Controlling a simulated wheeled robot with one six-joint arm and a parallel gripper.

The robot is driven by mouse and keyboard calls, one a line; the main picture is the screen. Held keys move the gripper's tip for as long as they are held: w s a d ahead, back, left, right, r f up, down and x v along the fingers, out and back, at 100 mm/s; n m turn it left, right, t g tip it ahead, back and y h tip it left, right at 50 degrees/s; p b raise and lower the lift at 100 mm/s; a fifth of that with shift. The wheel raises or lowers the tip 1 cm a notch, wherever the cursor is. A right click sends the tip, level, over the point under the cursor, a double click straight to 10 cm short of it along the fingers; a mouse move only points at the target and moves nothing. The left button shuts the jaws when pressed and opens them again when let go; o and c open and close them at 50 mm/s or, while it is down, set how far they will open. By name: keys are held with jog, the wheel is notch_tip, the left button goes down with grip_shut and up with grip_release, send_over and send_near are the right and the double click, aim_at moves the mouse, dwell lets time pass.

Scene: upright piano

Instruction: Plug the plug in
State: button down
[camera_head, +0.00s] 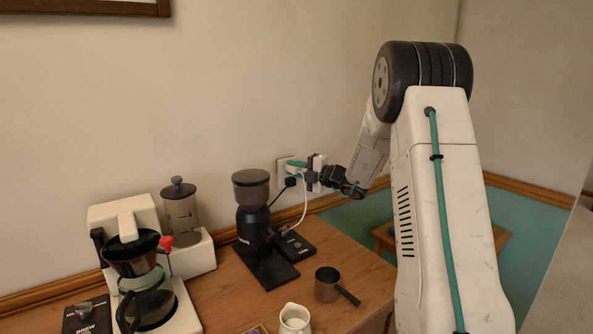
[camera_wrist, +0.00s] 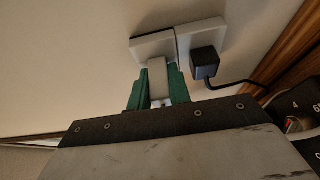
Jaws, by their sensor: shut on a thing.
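My gripper (camera_head: 297,170) is at the wall in the head view. In the wrist view its green fingers (camera_wrist: 157,82) are shut on a pale plug (camera_wrist: 157,72). The plug is up against the left socket (camera_wrist: 150,46) of a white wall outlet; I cannot tell whether its pins are fully seated. A white cord (camera_head: 304,208) hangs from the plug area toward the table. The outlet (camera_head: 282,166) is partly hidden behind my gripper in the head view.
A black plug (camera_wrist: 205,62) with a black cord fills the right socket (camera_wrist: 206,32). On the wooden table (camera_head: 235,305) stand a black grinder (camera_head: 251,215), a coffee maker (camera_head: 140,270), a French press (camera_head: 181,212), a metal cup (camera_head: 328,284) and a white pitcher (camera_head: 295,320).

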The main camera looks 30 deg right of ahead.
jog(key=c, duration=1.2)
grip_release()
jog(key=v, duration=0.7)
jog(key=shift+s+d, duration=0.15)
jog(key=shift+s, duration=0.2)
